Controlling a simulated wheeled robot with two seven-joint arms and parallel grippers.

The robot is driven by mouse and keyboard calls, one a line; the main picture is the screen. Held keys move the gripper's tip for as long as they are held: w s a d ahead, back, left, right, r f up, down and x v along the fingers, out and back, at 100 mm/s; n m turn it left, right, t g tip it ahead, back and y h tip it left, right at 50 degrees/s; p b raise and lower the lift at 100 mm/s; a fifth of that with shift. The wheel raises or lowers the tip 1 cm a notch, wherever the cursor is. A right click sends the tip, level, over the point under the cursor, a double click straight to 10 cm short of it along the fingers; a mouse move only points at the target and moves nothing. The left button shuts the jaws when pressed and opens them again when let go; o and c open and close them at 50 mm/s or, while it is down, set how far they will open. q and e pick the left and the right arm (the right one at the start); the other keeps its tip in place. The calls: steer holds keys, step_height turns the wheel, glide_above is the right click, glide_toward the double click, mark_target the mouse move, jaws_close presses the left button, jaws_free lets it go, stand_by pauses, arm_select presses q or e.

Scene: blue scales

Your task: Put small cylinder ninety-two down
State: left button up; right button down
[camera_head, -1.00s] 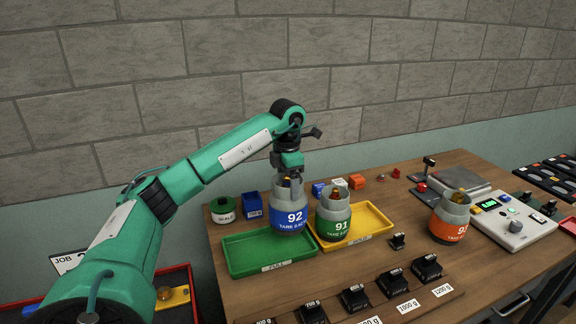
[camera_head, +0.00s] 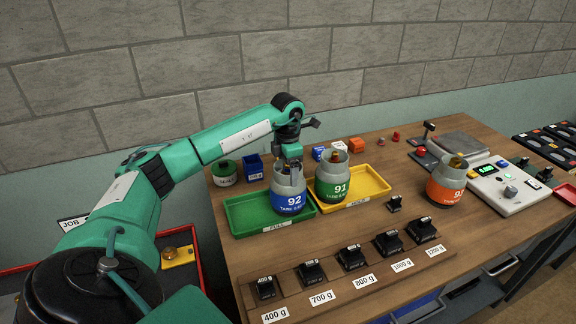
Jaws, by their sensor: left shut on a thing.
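Small cylinder ninety-two (camera_head: 289,192) is grey with a blue band marked 92. It is upright at the right part of the green tray (camera_head: 243,218), whose label appears to read FULL. I cannot tell whether its base touches the tray floor. My left gripper (camera_head: 290,164) is above it, shut on its top; the fingertips are partly hidden by the cylinder's collar. Cylinder 91 (camera_head: 333,181), with a green band, stands close on its right at the yellow tray (camera_head: 371,184). My right gripper is not in view.
An orange-banded cylinder (camera_head: 446,183) stands on the right beside a scale with a control panel (camera_head: 508,190). Several black weights (camera_head: 351,257) sit in a labelled rack along the front. A green-and-white tin (camera_head: 224,173) and blue box (camera_head: 254,168) stand behind the green tray.

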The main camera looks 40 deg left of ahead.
arm_select(q)
steer(key=o, duration=2.1)
steer(key=shift+c, duration=0.2)
steer(key=shift+r, duration=0.2)
step_height(320, 180, up, 11)
steer(key=b, duration=0.3)
steer(key=shift+f, duration=0.1)
steer(key=shift+r, duration=0.45)
